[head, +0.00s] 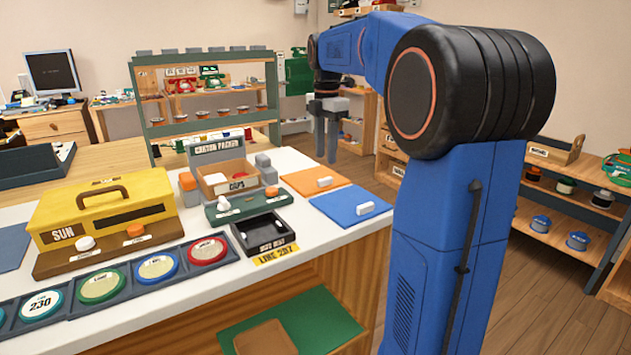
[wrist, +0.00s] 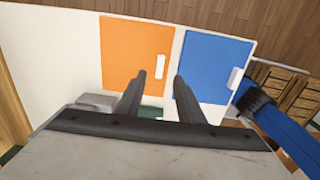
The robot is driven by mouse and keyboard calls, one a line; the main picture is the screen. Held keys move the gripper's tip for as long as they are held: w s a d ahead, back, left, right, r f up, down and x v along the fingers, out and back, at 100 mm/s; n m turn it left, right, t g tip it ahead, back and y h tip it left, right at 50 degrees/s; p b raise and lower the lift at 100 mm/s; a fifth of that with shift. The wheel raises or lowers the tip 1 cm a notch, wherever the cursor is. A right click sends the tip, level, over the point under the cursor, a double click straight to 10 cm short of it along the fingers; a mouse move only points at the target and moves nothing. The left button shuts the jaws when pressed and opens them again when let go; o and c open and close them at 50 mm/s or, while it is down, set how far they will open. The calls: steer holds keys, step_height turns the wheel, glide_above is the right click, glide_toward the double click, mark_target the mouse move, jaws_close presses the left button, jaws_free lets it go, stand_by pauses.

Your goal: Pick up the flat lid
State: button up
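Two flat rectangular panels lie on the white counter, each with a small white handle: an orange one (head: 307,176) and a blue one (head: 341,207). I cannot tell which is the flat lid of the task. In the wrist view, the orange panel (wrist: 128,50) is left and the blue panel (wrist: 210,58) right. My gripper (head: 327,155) is open and empty, raised near the counter's far right edge. In the wrist view, my gripper (wrist: 160,77) has its fingers apart, with the orange panel's white handle (wrist: 160,66) seen between their tips.
A wooden box with caps (head: 215,188), a green block with a knob (head: 236,205) and a black tray (head: 264,235) stand left of the panels. A yellow box (head: 105,205) stands farther left. A row of colored dials (head: 156,267) lines the front. The white counter (head: 315,245) has bare room near its right edge.

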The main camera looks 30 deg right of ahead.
mark_target(314, 176)
steer(key=shift+f, duration=3.7)
jaws_close()
